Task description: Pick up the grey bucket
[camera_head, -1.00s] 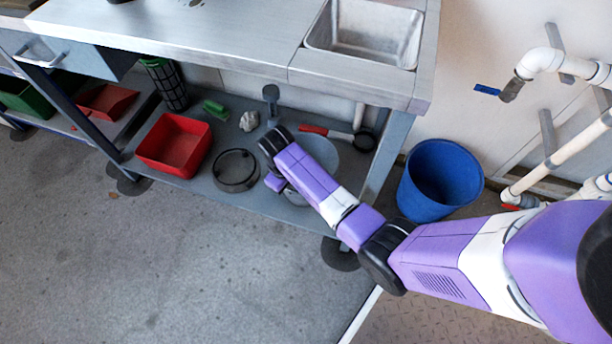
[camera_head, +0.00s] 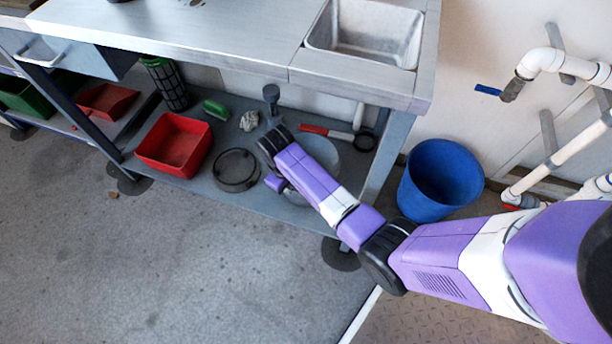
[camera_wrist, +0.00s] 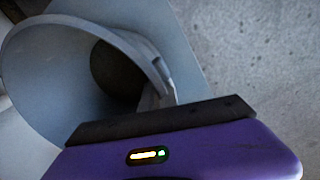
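The grey bucket (camera_head: 326,152) stands on the low shelf under the sink bench in the head view, partly hidden behind my arm. In the wrist view the bucket (camera_wrist: 38,85) fills the left side. Its round rim and dark inside show, with a small lug on the rim's right side. My gripper (camera_wrist: 165,121) is at the bottom of the wrist view as a purple body with a dark bar, close against the bucket's rim. In the head view my gripper (camera_head: 275,184) is at the bucket's left side. Its fingertips are hidden, so contact and opening are unclear.
On the shelf left of the bucket are a dark round ring (camera_head: 236,169), a red bin (camera_head: 175,145) and a green brush (camera_head: 216,109). A red-handled tool (camera_head: 327,131) lies behind it. A blue bucket (camera_head: 440,180) stands right of the bench leg (camera_head: 385,160). The bench top (camera_head: 210,35) overhangs the shelf.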

